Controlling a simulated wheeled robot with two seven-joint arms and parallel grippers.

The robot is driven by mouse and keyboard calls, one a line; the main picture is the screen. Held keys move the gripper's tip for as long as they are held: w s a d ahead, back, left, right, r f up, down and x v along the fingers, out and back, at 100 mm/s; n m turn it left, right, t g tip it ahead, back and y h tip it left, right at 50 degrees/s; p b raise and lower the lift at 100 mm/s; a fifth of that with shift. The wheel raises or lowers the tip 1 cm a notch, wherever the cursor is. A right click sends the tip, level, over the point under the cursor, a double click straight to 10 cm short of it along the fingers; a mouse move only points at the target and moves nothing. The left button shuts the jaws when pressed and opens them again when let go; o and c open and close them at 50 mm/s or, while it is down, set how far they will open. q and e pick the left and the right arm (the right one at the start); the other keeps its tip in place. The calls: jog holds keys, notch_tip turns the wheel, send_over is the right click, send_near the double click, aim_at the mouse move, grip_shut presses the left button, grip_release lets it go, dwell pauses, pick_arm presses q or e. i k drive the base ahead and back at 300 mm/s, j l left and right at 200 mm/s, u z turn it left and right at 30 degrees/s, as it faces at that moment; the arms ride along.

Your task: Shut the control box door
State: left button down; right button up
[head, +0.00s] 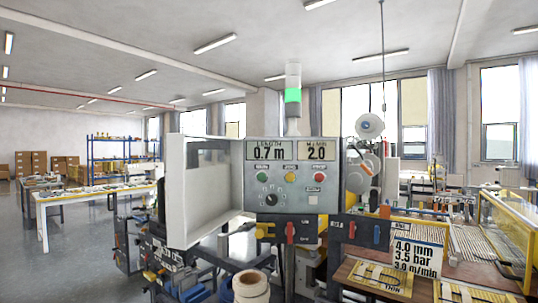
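The control box (328,180) is in the middle of the head view. Its grey front panel carries two displays, green, yellow and red buttons and a dial. The control box door (210,210) is a pale panel at the left edge of the box. It stands open, swung out to the left and toward me, and the panel face is uncovered. The upper part of the door looks like a see-through window. Neither of my grippers is in view.
A signal tower (293,95) lit green stands on the box. Red and blue levers sit below it. A pale roll (251,287) is below the box. Open floor (60,265) lies left.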

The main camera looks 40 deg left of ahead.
aim_at(200, 201)
jog(key=j, duration=2.7)
jog(key=k+u, duration=0.05)
jog(key=k, duration=0.05)
